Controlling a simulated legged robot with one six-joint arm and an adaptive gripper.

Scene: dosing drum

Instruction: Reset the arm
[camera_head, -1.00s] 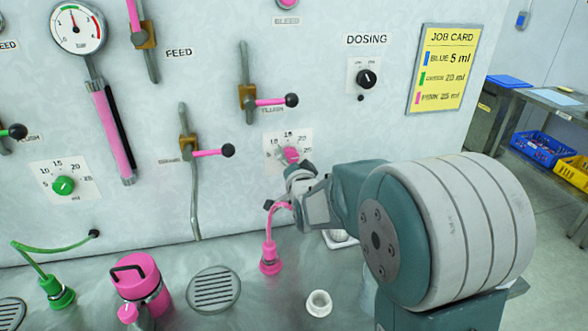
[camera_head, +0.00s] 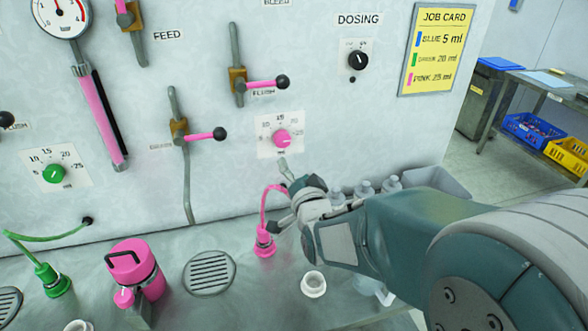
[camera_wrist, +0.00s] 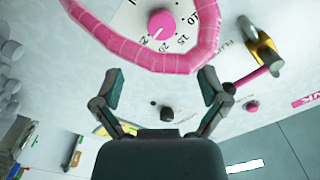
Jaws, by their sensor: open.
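My gripper (camera_wrist: 160,88) is open and empty in the wrist view, its two fingers spread wide. In the head view my gripper (camera_head: 285,190) is just below the pink dosing dial (camera_head: 282,138) and apart from it. The dial also shows at the top of the wrist view (camera_wrist: 161,23). A pink hose (camera_head: 265,204) stands beside my gripper, rising from a pink nozzle (camera_head: 264,242); I cannot tell if they touch. In the wrist view the pink hose (camera_wrist: 150,63) loops large in front of the fingertips.
A white cup (camera_head: 313,284) stands on the metal deck below my arm. Bottles (camera_head: 365,188) stand behind my arm by a grey bin (camera_head: 440,182). A pink canister (camera_head: 134,266) and a round drain (camera_head: 209,273) are left. Flush levers (camera_head: 268,85) project from the panel.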

